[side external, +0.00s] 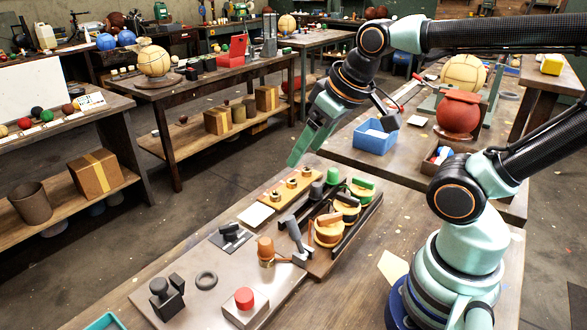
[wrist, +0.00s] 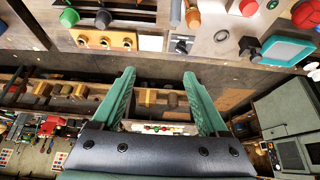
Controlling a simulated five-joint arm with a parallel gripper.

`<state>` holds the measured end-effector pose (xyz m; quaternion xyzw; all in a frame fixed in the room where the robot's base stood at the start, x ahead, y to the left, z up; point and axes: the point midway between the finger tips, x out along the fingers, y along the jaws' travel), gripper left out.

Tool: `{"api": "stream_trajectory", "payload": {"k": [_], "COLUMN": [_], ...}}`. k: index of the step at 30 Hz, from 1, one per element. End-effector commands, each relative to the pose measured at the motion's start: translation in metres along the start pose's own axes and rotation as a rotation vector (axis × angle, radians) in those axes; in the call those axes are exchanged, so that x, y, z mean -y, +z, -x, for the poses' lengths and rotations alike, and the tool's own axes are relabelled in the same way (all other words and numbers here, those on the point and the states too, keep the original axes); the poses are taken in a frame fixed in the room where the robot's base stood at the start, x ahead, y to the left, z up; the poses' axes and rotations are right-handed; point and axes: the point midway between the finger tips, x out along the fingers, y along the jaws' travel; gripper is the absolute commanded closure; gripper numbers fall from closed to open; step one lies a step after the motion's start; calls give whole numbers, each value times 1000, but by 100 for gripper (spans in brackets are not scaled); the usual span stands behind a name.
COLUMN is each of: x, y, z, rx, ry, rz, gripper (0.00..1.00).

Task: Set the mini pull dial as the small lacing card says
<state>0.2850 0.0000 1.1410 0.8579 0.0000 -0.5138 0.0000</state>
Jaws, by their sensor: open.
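My gripper (side external: 301,152) is open and empty, held in the air beyond the far edge of the bench; its two green fingers are spread in the wrist view (wrist: 158,75). I cannot tell which is the mini pull dial. A tan strip with three ringed holes (side external: 291,188) lies beside the rack, also in the wrist view (wrist: 103,39). A pale card (side external: 256,214) lies next to it; no marking is readable.
A red button box (side external: 244,303), black ring (side external: 206,280), orange knob (side external: 265,247) and black knob block (side external: 165,298) stand on a grey board. A blue bin (side external: 375,137) and red ball (side external: 458,116) are on the bench behind.

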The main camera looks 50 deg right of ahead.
Motion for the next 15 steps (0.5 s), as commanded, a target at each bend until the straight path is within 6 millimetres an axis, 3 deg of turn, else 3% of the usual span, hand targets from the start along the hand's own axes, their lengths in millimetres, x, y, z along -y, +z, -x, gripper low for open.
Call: {"api": "stream_trajectory", "payload": {"k": [10,12,15], "x": [0,0,2], "y": [0,0,-5], "z": [0,0,-1], "rx": [0,1,15], "ry": [0,0,-3], "rz": [0,2,29], "gripper": [23,50,52]}}
